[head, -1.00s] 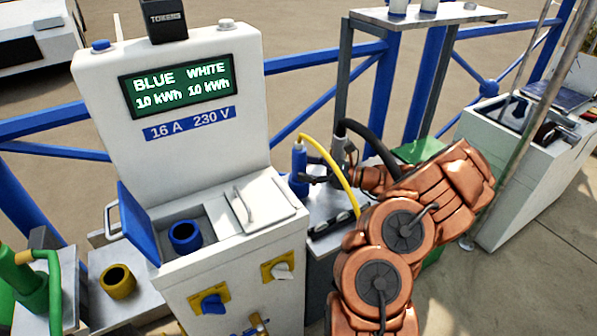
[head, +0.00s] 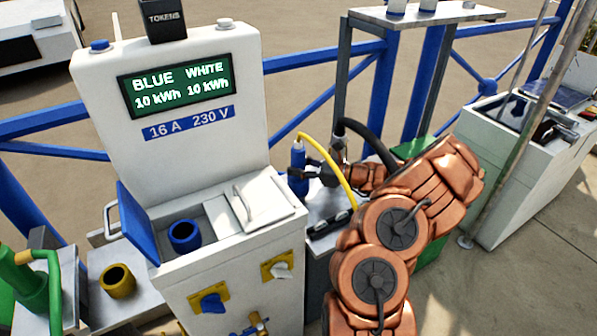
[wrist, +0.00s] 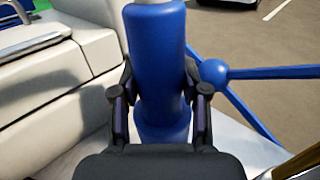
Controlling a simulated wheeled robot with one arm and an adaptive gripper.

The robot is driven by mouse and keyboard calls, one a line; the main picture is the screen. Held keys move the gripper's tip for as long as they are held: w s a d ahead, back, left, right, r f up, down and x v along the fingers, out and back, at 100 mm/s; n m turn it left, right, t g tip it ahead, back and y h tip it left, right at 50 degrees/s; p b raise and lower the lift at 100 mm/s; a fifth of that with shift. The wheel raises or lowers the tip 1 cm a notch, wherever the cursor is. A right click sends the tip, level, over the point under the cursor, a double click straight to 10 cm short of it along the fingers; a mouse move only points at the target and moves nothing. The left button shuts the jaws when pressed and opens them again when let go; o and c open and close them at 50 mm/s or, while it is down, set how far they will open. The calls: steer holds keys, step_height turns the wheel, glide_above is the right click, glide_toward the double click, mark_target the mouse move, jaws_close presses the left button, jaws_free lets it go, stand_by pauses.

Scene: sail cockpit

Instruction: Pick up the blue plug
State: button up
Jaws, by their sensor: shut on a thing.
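The blue plug (head: 297,164) stands upright beside the right side of the white power pedestal (head: 170,85), with a yellow cable (head: 335,163) leaving its top. My gripper (head: 303,174) reaches it from the right. In the wrist view the blue plug (wrist: 158,65) fills the middle, and the fingers of my gripper (wrist: 160,100) are shut on both its sides. Whether its lower end touches the grey surface (head: 322,204) below cannot be told.
The pedestal's blue socket (head: 185,236) lies under a raised blue lid (head: 138,222); a white lid (head: 262,200) beside it is closed. A yellow socket (head: 118,281) is at lower left. A grey post frame (head: 342,80) and blue railing (head: 320,58) stand behind my gripper.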

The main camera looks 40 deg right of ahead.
mark_target(298, 141)
jaws_close()
step_height(298, 141, up, 10)
steer(key=shift+f, duration=0.1)
steer(key=shift+r+p, duration=1.5)
steer(key=shift+r, duration=0.15)
